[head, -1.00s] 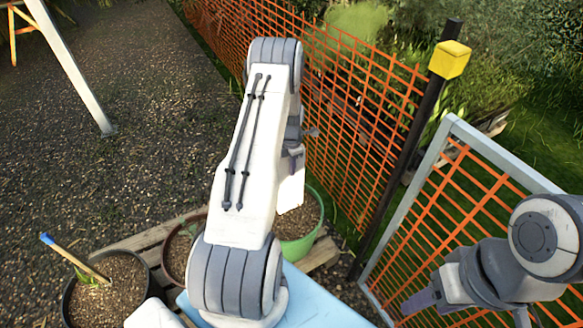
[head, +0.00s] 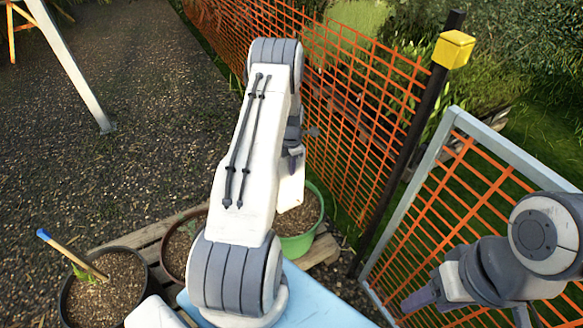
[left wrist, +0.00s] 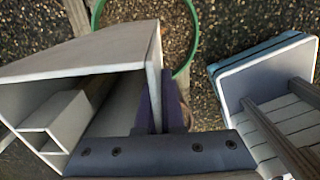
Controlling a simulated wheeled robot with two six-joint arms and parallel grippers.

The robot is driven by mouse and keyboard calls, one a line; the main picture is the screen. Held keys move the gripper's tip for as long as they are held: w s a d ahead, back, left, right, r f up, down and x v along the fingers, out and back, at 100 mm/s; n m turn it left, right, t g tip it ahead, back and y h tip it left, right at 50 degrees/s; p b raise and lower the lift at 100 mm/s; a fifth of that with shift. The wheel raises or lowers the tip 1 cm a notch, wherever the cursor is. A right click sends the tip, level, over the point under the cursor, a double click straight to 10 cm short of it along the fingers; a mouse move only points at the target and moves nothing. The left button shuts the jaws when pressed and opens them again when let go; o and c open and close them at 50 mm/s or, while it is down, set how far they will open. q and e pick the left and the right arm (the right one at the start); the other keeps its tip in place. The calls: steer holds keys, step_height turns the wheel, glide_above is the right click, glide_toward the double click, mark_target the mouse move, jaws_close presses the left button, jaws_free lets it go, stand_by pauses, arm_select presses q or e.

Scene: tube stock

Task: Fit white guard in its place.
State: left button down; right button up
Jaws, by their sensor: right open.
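The white guard (head: 291,189) hangs at my left gripper (head: 294,158), partly hidden behind my left arm in the head view. In the left wrist view the guard (left wrist: 95,50) is a hollow, angular sleeve with its open end facing the camera and a smaller square tube inside. The left gripper's dark fingers (left wrist: 160,105) are shut on one wall of it, beside the rim of the green pot (left wrist: 193,40). In the head view the green pot (head: 299,243) holds soil and stands just below the guard. My right gripper (head: 425,298) is open and empty at the lower right.
A dark pot (head: 66,296) at the left holds a small plant and a blue-tipped stake (head: 72,256). A brown pot (head: 170,262) stands between, partly hidden. A light blue box (head: 315,300) is in front. Orange mesh fence (head: 345,110) and a black post (head: 412,150) stand behind.

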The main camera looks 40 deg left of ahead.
mark_target(291, 179)
arm_select(q)
steer(key=shift+f+b, duration=2.05)
steer(key=shift+f, duration=1)
steer(key=c, duration=1)
jaws_free()
steer(key=shift+o, duration=0.2)
steer(key=shift+r, duration=0.1)
step_height(291, 179, up, 10)
steer(key=shift+r, duration=0.15)
